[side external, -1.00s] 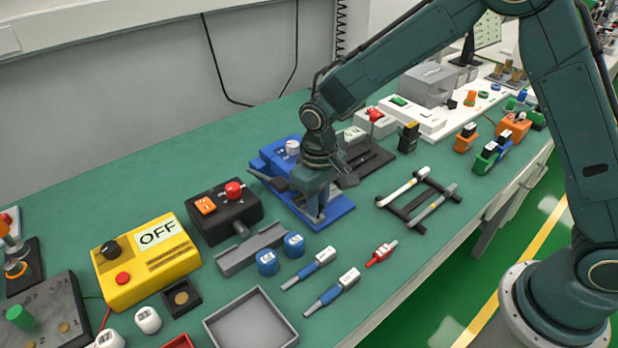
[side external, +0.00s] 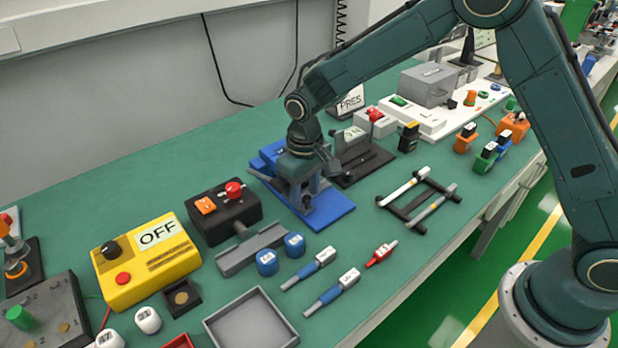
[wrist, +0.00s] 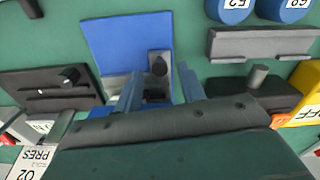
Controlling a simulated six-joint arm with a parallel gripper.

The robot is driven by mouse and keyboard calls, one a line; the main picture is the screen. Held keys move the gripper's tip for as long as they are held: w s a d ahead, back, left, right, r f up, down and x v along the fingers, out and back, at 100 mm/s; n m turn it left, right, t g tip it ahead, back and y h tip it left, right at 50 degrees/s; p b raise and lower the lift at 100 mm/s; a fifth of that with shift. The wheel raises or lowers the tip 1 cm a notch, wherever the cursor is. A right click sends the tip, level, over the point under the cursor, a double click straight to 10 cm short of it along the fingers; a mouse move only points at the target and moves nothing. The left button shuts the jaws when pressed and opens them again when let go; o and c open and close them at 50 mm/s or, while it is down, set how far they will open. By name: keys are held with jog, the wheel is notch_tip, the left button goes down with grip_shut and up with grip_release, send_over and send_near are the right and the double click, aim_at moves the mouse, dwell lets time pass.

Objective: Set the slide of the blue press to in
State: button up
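The blue press (side external: 332,208) stands mid-table, its flat blue base reaching toward the front edge. My gripper (side external: 305,203) is low over the base, in front of the taller rear body, and hides much of the middle. In the wrist view the blue base (wrist: 122,38) carries a grey slide piece with a dark upright knob (wrist: 158,65). My gripper (wrist: 160,84) shows two fingers apart, one on each side of the knob's line, with nothing clearly clamped. Whether a finger touches the slide is hard to tell.
A black box with a red button (side external: 225,212) stands left of the press, with a grey rail (side external: 250,250) before it. A dark slotted fixture (side external: 365,165) stands to the right. A black rack (side external: 418,200) lies front right. Blue cylinders (side external: 268,262) stand front left.

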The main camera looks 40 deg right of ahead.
notch_tip(320, 180, up, 14)
dwell(0.9)
jog(key=s+d+r+m+t, duration=0.1)
jog(key=s+d+r, duration=0.4)
jog(key=s, duration=0.2)
jog(key=s+d+r+t, duration=0.2)
jog(key=s+d+r, duration=0.2)
jog(key=s+r, duration=0.15)
jog(key=s+d+f+t, duration=0.1)
jog(key=s+d, duration=0.1)
jog(key=s, duration=0.6)
jog(key=s+d+f+t, duration=0.1)
jog(key=s+d, duration=0.2)
jog(key=s, duration=0.5)
jog(key=shift+s+d+f+m+t, duration=0.2)
jog(key=shift+d+m+t, duration=0.1)
jog(key=shift+m, duration=0.1)
